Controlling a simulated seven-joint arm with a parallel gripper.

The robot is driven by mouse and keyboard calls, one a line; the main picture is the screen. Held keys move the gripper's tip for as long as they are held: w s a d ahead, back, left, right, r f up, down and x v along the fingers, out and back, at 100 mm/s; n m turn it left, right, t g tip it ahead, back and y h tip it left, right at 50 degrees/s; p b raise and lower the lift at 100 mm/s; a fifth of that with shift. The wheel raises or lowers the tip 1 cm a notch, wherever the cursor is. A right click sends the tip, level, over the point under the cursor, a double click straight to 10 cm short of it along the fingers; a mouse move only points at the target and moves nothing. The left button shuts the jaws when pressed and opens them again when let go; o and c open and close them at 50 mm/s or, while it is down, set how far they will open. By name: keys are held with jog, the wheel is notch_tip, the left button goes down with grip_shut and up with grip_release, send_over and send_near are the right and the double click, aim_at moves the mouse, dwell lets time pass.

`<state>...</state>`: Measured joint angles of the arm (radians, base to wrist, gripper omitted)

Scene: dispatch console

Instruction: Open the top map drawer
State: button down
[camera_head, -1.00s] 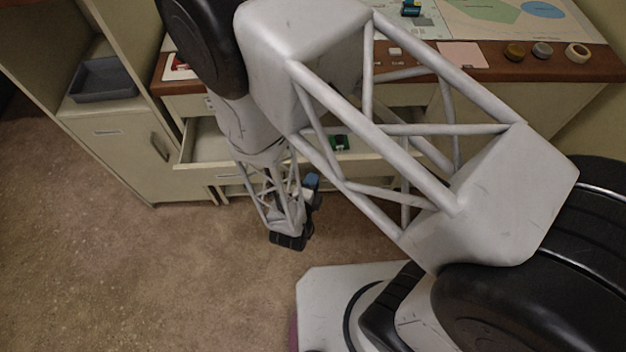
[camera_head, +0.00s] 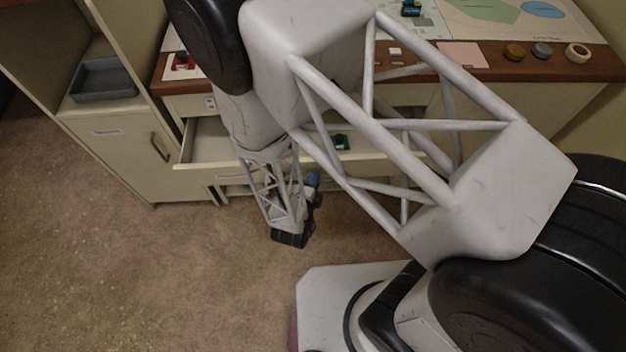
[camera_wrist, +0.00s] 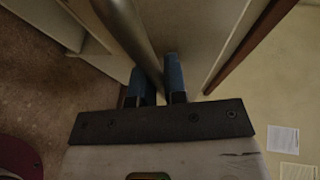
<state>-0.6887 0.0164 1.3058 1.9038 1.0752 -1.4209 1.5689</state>
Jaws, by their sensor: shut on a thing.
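In the wrist view my gripper (camera_wrist: 157,70) has its two blue fingers closed on a grey metal bar handle (camera_wrist: 129,28). The handle runs along a pale drawer front (camera_wrist: 190,35), below the brown desk edge (camera_wrist: 250,45). In the head view a pale drawer (camera_head: 207,145) under the desk stands pulled out, its inside partly visible. A small dark green item (camera_head: 341,142) shows in it. My arm hides much of the drawer front, and the grip on the handle cannot be made out in the head view.
The brown-edged desk (camera_head: 590,62) above carries maps, a red item (camera_head: 181,62) and small round items near its right. A cabinet (camera_head: 120,150) with a grey tray (camera_head: 103,80) stands at the left. The carpet (camera_head: 130,270) in front is clear.

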jog(key=shift+s, duration=0.1)
jog(key=shift+s, duration=2.3)
jog(key=c, duration=1.5)
grip_release()
jog(key=shift+o, duration=0.2)
jog(key=shift+w, duration=0.2)
jog(key=shift+w, duration=2.25)
jog(key=shift+v, duration=4.05)
notch_tip(320, 180, up, 11)
